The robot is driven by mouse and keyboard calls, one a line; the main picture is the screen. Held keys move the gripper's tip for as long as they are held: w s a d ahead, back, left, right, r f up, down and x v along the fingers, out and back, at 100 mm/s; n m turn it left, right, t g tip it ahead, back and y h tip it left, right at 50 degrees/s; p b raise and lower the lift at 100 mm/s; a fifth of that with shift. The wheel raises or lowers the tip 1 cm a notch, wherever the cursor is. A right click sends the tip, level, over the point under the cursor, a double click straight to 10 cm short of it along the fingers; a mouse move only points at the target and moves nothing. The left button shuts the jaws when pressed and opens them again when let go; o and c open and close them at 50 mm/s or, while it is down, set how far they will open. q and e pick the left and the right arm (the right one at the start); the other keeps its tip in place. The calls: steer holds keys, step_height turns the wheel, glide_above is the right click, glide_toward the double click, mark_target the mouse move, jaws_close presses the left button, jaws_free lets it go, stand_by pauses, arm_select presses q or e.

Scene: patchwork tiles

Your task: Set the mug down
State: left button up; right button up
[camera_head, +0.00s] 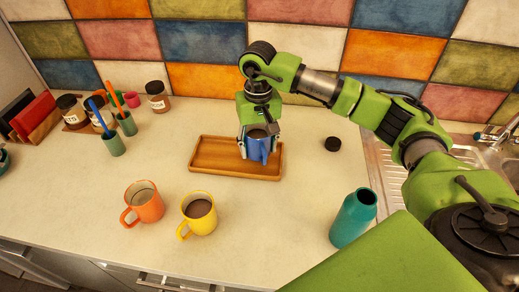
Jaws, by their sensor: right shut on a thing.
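A blue mug (258,150) is upright at the right part of a wooden tray (215,168) on the counter. My right gripper (257,139) is above the tray, pointing down, with its fingers on either side of the mug. It is shut on the mug. I cannot tell whether the mug's base touches the tray or is slightly above it. The left part of the tray is bare. My left gripper is out of view.
An orange mug (146,203) and a yellow mug (199,212) stand in front of the tray. A teal bottle (353,218) stands front right. A black lid (332,144) lies to the tray's right. Jars (157,97) and brush cups (114,144) are at left; a sink (490,155) is at right.

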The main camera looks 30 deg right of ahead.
mark_target(260, 154)
steer(key=shift+w+d+f, duration=0.25)
steer(key=shift+d+f, duration=0.05)
steer(key=shift+f, duration=0.1)
step_height(260, 154, down, 3)
steer(key=shift+w+d+r+p, duration=0.1)
steer(key=shift+p, duration=1.1)
steer(key=shift+f, duration=0.3)
steer(key=shift+f, duration=0.2)
steer(key=o, duration=1.2)
steer(key=shift+o, duration=0.2)
steer(key=shift+r, duration=0.1)
